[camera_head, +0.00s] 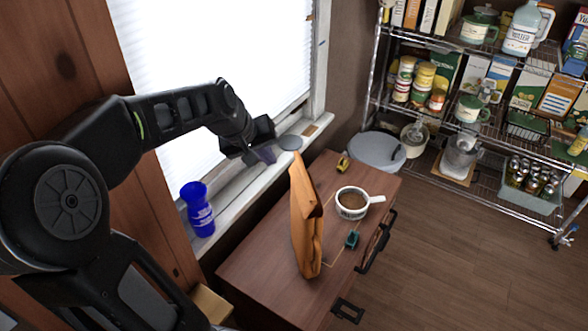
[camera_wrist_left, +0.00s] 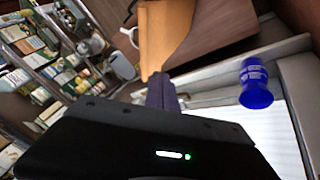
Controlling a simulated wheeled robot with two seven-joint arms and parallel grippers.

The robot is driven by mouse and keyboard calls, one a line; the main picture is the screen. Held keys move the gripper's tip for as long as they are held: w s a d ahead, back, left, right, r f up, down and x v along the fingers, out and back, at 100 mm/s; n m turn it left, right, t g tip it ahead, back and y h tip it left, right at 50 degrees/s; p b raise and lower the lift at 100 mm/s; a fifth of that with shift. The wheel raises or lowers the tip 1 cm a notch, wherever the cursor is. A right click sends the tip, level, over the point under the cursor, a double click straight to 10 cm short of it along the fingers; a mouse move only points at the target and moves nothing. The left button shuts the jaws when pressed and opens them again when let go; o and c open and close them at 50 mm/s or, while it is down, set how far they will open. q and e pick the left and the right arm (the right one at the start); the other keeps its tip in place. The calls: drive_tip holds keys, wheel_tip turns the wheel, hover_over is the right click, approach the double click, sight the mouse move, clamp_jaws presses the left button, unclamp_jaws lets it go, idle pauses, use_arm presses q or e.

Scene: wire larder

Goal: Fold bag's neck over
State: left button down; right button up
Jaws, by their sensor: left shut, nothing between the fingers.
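The brown paper bag (camera_head: 306,232) stands upright on the wooden cabinet top. Its tall, narrow neck (camera_head: 300,180) rises to a point, with a creased edge partway down its right side. My left gripper (camera_head: 264,154) is shut and empty, left of the neck's top and near the window sill. In the left wrist view the dark purple fingers (camera_wrist_left: 162,92) are together, close to the edge of the tan bag (camera_wrist_left: 165,32); whether they touch it I cannot tell. My right gripper is not in view.
On the cabinet (camera_head: 265,272) are a white handled pot (camera_head: 352,203) of brown contents, a small teal item (camera_head: 352,240) and a yellow item (camera_head: 343,163). A blue container (camera_head: 198,210) stands on the sill. A stocked wire rack (camera_head: 470,110) is at right; the floor before it is clear.

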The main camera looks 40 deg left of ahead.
use_arm(q)
approach(299, 182)
drive_tip(key=a, duration=0.2)
drive_tip(key=shift+w+d+f+p, duration=0.35)
drive_tip(key=shift+w+d+f, duration=0.05)
drive_tip(key=shift+w+d, duration=0.2)
drive_tip(key=shift+w+d+f+p, duration=0.3)
drive_tip(key=shift+w+d+f, duration=0.15)
drive_tip(key=shift+w+d, duration=0.15)
drive_tip(key=shift+a, duration=0.1)
